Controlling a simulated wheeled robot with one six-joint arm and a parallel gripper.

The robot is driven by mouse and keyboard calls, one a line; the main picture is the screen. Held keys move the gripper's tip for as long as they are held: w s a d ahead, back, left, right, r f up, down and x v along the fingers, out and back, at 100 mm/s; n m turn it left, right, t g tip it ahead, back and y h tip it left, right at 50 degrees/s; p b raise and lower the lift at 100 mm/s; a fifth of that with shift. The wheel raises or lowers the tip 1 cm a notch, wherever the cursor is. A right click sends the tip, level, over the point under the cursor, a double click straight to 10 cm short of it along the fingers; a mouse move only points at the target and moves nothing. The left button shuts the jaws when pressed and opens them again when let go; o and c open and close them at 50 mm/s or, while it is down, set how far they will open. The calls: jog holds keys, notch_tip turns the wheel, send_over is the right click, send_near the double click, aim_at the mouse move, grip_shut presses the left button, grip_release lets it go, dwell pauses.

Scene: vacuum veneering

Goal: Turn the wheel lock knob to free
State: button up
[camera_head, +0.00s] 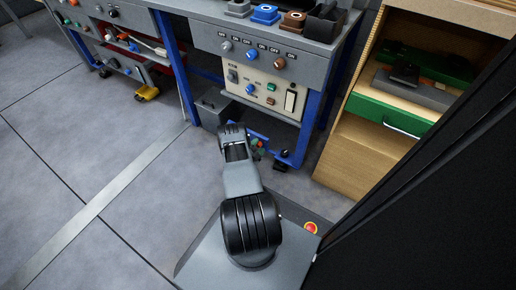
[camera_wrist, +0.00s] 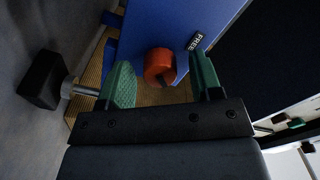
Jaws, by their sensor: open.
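The orange-red knob (camera_wrist: 160,66) shows in the wrist view on a blue post (camera_wrist: 150,25). A black label reading FREE (camera_wrist: 195,41) sits to the upper right of the knob. My gripper (camera_wrist: 161,60) is open, with one green finger on the left and one on the right of the knob in the picture. Gaps show between the knob and both fingers, and I cannot tell the depth between them. In the head view my gripper (camera_head: 259,145) is low by the workbench's blue legs, partly hidden by my arm. I cannot make out the knob clearly there.
A black block on a metal stem (camera_wrist: 42,80) stands left of my gripper in the wrist view. The grey workbench (camera_head: 205,35) with a switch panel (camera_head: 240,78) is above my gripper. A wooden cabinet (camera_head: 350,150) stands to the right. Open floor (camera_head: 100,160) lies to the left.

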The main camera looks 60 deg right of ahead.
jog(key=shift+d, duration=0.2)
jog(key=c, duration=0.9)
